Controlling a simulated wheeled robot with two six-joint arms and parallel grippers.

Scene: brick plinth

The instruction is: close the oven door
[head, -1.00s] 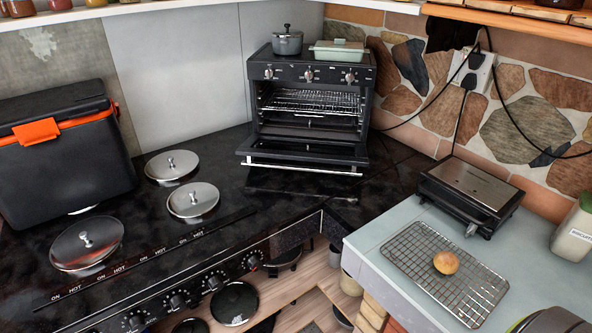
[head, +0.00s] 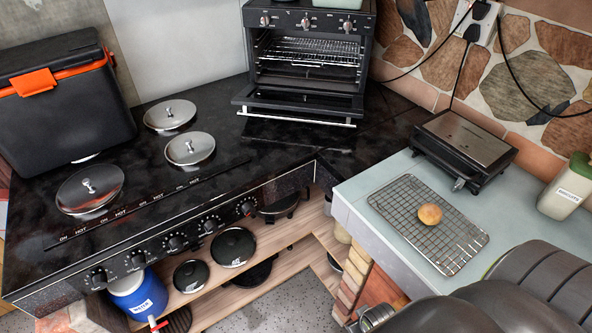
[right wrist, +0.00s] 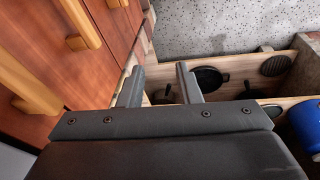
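A small black countertop oven (head: 307,55) stands at the back of the dark counter in the head view. Its door (head: 300,103) is folded down open toward me, with a pale handle bar (head: 298,118) along its front edge. The wire rack (head: 308,48) inside shows. My right gripper (right wrist: 160,82) shows in the right wrist view, its two fingers apart with nothing between them, above the floor and low shelves, away from the oven. My left gripper is not in view.
Round metal lids (head: 190,149) lie on the black stove top, left of the oven. A black cool box (head: 62,100) stands at far left. A sandwich press (head: 464,148) and a wire rack with a bun (head: 429,214) are on the right counter.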

